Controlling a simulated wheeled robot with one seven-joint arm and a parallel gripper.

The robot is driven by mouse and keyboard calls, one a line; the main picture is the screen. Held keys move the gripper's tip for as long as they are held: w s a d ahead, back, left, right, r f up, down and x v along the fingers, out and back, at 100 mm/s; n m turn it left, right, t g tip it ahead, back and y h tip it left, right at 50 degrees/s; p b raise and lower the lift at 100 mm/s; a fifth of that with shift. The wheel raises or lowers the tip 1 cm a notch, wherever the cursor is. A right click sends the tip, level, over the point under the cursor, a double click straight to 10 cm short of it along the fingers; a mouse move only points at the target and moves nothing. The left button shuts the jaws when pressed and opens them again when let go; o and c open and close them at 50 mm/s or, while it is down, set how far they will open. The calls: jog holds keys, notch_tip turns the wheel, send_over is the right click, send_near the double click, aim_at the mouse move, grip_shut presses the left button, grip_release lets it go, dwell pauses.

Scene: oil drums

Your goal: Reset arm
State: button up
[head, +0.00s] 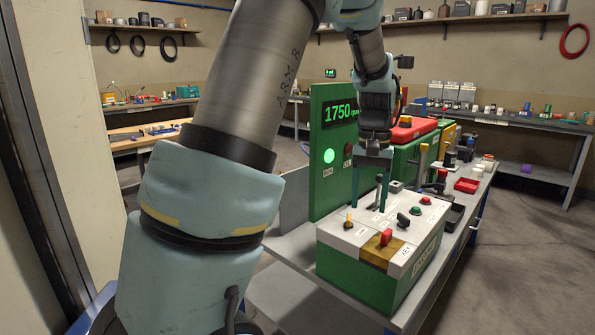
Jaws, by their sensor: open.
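My arm crosses the left and upper middle of the head view and bends down over a control box (400,240) with a pale top and green sides. My gripper (369,193) points down just above the back of the box's top. Its two fingers are apart. A grey metal lever (379,190) stands near and partly between them in the picture; I cannot tell whether they touch it. On the box top are a red switch (386,237), a black knob (403,219), a yellow-tipped toggle (349,220) and a red button (426,200).
A green panel (328,180) behind the box has a display (341,112) reading 1750 rpm and a lit green lamp (329,156). Shelves line the back wall. The floor at right (530,250) is clear.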

jog(key=s+a+f+n+t, duration=0.1)
jog(key=s+a, duration=0.4)
jog(key=a, duration=0.6)
jog(key=s+a+f+n+t, duration=0.1)
jog(key=s+a+f, duration=0.3)
jog(key=a, duration=0.7)
jog(key=shift+s+a+n, duration=0.4)
jog(key=shift+s+n, duration=0.15)
jog(key=shift+n, duration=0.15)
